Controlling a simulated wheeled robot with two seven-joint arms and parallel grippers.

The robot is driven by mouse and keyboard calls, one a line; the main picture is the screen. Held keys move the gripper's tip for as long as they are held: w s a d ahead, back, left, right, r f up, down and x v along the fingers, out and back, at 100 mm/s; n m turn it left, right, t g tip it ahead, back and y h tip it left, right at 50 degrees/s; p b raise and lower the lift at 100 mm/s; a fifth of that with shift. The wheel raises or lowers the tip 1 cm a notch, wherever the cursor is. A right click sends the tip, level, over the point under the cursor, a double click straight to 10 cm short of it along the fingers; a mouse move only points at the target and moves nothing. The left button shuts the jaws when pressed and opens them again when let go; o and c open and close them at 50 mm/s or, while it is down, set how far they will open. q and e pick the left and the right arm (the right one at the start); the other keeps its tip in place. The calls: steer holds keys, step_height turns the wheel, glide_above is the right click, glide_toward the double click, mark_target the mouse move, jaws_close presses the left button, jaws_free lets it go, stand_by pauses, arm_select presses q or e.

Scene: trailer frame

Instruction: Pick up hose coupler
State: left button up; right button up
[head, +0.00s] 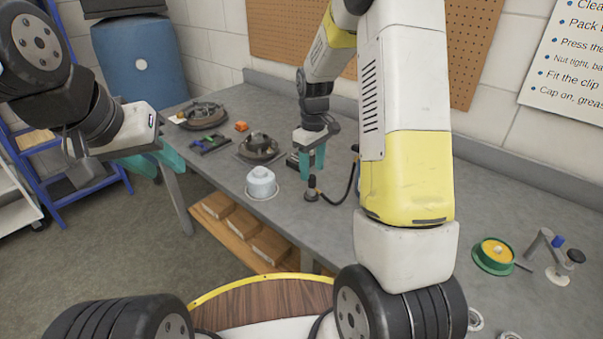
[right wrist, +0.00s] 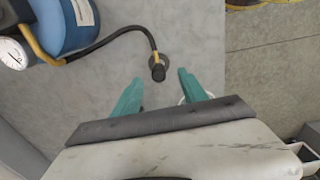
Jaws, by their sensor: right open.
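The hose coupler (head: 312,190) is a small dark fitting standing on a round base on the grey bench, with a black hose (head: 349,186) curving away from it. In the right wrist view the coupler (right wrist: 158,70) shows just beyond the fingertips, roughly centred between them. My right gripper (head: 312,161) is open and empty, its teal fingers pointing down above the coupler; the fingers also show in the right wrist view (right wrist: 159,78). My left gripper (head: 150,160) hangs at the left, off the bench, its teal fingers apart and empty.
A pale blue-white cap-like container (head: 261,183) stands left of the coupler. A blue tank (right wrist: 62,22) with a gauge (right wrist: 13,52) joins the hose.

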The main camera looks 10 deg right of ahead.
mark_target(312, 185)
step_height(312, 185, down, 7)
steer(key=shift+w+d+f, duration=0.1)
jaws_close()
stand_by(0.4)
